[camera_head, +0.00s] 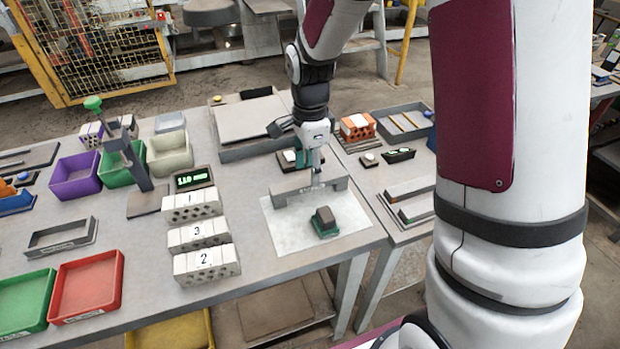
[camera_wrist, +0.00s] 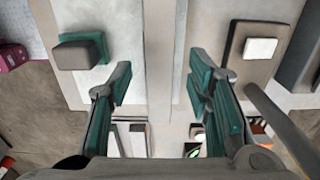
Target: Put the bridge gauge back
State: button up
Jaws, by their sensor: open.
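The bridge gauge (camera_head: 294,190), a long grey bar with a foot at each end, stands on a white sheet (camera_head: 283,233) at the table's front right. In the wrist view the grey bar (camera_wrist: 160,35) runs up and down the picture between my fingers. My gripper (camera_head: 316,175) is directly above the bar, pointing down. Its teal-padded fingers are open, one on each side of the bar in the wrist view (camera_wrist: 160,88). A gap shows between each finger and the bar in that view. Whether the fingertips reach below its top cannot be told.
A dark block with a green base (camera_head: 325,221) sits on the sheet in front of the gauge. Numbered white bricks (camera_head: 207,265) stand left. A shallow grey tray (camera_head: 62,250) and coloured bins (camera_head: 88,287) lie farther left. A side table holds a slotted grey holder (camera_head: 407,210) and an orange brick (camera_head: 357,127).

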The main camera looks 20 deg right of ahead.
jog(key=s+r+n, duration=0.4)
jog(key=s+r, duration=0.1)
jog(key=r, duration=0.8)
jog(key=s+r+n+t, duration=0.2)
jog(key=s+n, duration=0.5)
jog(key=s, duration=0.3)
jog(key=s+r+n+t, duration=0.1)
jog(key=s+r+n, duration=0.2)
jog(key=s+n, duration=0.4)
jog(key=s, duration=0.3)
jog(key=shift+d+r+t, duration=0.15)
jog(key=shift+r+t, duration=0.15)
jog(key=shift+t, duration=0.1)
jog(key=shift+s, duration=0.1)
jog(key=shift+r+p, duration=0.7)
jog(key=shift+r, duration=0.2)
